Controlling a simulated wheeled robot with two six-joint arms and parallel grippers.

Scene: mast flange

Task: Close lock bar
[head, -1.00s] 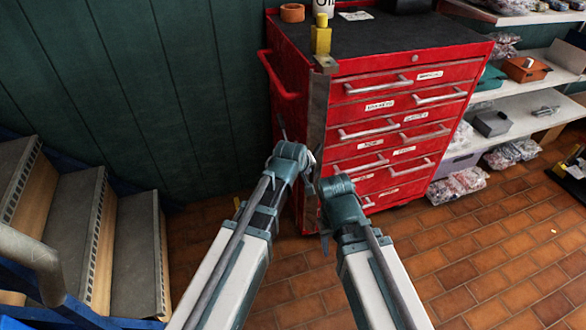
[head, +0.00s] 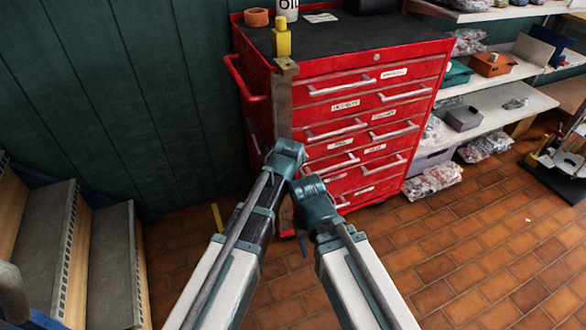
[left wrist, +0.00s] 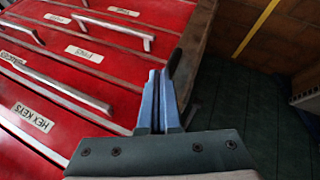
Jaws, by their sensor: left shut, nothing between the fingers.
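The lock bar (head: 284,105) is a long upright metal strip at the left front edge of the red tool cabinet (head: 310,85), with a flat tab (head: 287,66) at its top. The drawer fronts are uncovered to its right. In the left wrist view my left gripper (left wrist: 158,80) is shut and empty, close to the brownish bar (left wrist: 196,40); contact cannot be told. My left wrist hides the bar's lower part in the head view. My right gripper (head: 304,242) is low beside it, its fingers unclear.
Several drawer handles (head: 342,86) stick out from the cabinet front. A red side handle (head: 240,80) is on its left. Steps (head: 110,260) stand at lower left, and shelves with parts (head: 480,115) at right. The brick-tiled floor (head: 450,250) is clear at lower right.

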